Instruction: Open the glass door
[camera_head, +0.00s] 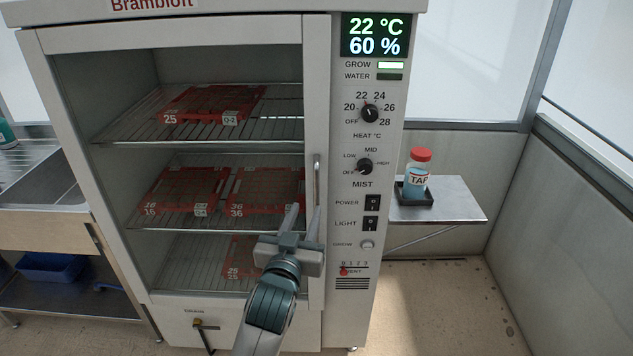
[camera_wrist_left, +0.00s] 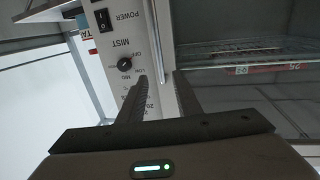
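The glass door (camera_head: 315,100) of the white cabinet appears closed, with wire shelves showing behind its glass. Its vertical metal bar handle (camera_head: 317,180) is on the door's right side. The handle (camera_wrist_left: 156,40) also shows in the left wrist view, lined up with the gap between my fingers. My left gripper (camera_head: 302,212) is open in front of the lower end of the handle. In the left wrist view its two fingers (camera_wrist_left: 159,80) are apart, with nothing visibly held. Whether the bar is between the fingertips or beyond them I cannot tell. My right gripper is not in view.
Red trays (camera_head: 180,190) lie on the shelves inside. A control panel (camera_head: 366,150) with knobs and switches is right of the door. A bottle (camera_head: 417,178) stands on a side shelf (camera_head: 456,204) at right. A sink bench (camera_head: 45,221) is at left.

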